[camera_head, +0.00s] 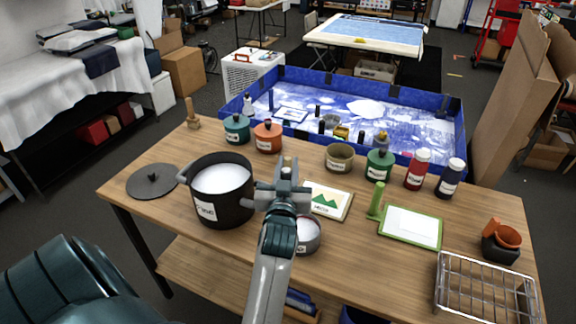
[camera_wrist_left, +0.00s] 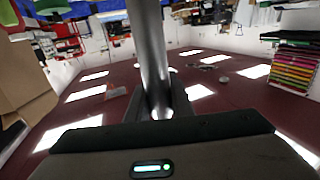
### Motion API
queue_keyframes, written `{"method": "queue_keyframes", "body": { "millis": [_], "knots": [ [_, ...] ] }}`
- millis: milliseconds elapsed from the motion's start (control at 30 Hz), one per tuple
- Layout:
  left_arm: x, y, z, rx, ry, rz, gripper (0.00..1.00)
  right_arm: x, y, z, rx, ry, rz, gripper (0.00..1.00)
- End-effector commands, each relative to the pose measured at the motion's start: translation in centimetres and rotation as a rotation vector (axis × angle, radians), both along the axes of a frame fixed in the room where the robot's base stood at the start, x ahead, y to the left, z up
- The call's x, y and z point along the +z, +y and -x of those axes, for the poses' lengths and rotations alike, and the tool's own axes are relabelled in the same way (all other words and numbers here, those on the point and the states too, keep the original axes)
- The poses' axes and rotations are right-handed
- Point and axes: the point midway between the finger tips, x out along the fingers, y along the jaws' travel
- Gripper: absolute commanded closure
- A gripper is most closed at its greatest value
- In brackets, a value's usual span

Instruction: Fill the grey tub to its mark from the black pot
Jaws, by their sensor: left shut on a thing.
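The black pot (camera_head: 225,207), with a white label, stands on the table and holds white stuff near its rim. A small grey tub (camera_head: 311,241) stands to its right, partly hidden by my left arm; white shows inside it, but its mark cannot be made out. My left gripper (camera_head: 287,170) is above the table between pot and tub. It is shut on a shiny metal rod (camera_wrist_left: 148,45), seen between the fingers in the left wrist view. The rod's lower end is hidden. My right gripper is not in view.
A dark lid (camera_head: 153,181) lies left of the pot. Several small labelled jars and bottles line the table's back. A picture card (camera_head: 328,201), a green-framed board (camera_head: 411,228) and a wire rack (camera_head: 485,289) lie to the right. Bare table (camera_head: 372,262) shows front right.

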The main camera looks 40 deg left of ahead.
Motion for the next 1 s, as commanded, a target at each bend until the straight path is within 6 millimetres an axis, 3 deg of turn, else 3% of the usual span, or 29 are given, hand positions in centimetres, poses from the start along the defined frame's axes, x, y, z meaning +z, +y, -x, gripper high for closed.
{"method": "queue_keyframes", "body": {
  "millis": [633, 1000],
  "knots": [
    [4.5, -0.2, -0.1, 0.0, -0.004, 0.005, 1.0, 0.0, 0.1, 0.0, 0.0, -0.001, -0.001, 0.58],
    [5.0, -0.1, 0.0, -0.001, -0.001, 0.003, 1.0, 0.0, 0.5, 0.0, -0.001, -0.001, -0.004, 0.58]
  ]
}}
